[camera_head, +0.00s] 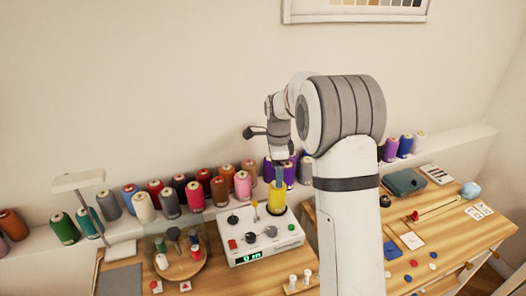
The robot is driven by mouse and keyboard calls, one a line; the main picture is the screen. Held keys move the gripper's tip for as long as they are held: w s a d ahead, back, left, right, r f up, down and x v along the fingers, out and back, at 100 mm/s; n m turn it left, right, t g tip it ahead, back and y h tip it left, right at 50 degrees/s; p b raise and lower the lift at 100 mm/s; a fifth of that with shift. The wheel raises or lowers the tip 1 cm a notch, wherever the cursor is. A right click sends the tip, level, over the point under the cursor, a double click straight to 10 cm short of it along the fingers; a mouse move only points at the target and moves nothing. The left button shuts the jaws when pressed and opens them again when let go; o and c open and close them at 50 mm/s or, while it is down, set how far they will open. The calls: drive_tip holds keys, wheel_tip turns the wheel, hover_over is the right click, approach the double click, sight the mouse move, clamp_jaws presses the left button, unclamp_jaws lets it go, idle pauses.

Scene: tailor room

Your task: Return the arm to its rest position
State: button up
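My arm rises in the middle of the view and bends over toward the wall shelf. My gripper (281,161) points down at its far end, above a yellow spool (277,199) at the right rear of a white control box. The gripper's fingers are small and partly lost against the purple spools behind. I cannot tell whether they are open or shut, or whether they touch the yellow spool.
The white control box (262,244) has knobs, a lever and a green display. Several colored spools line the wall shelf (466,138). A round wooden tray (181,267) stands left of the box. A teal case (404,183) and small parts lie on the right table.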

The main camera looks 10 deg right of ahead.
drive_tip(key=s+r+n+t, duration=0.2)
drive_tip(key=s+r+n, duration=0.65)
drive_tip(key=s, duration=0.55)
drive_tip(key=s+n+t, duration=0.1)
drive_tip(key=s+n, duration=0.9)
drive_tip(key=s, duration=0.8)
drive_tip(key=shift+f, duration=0.4)
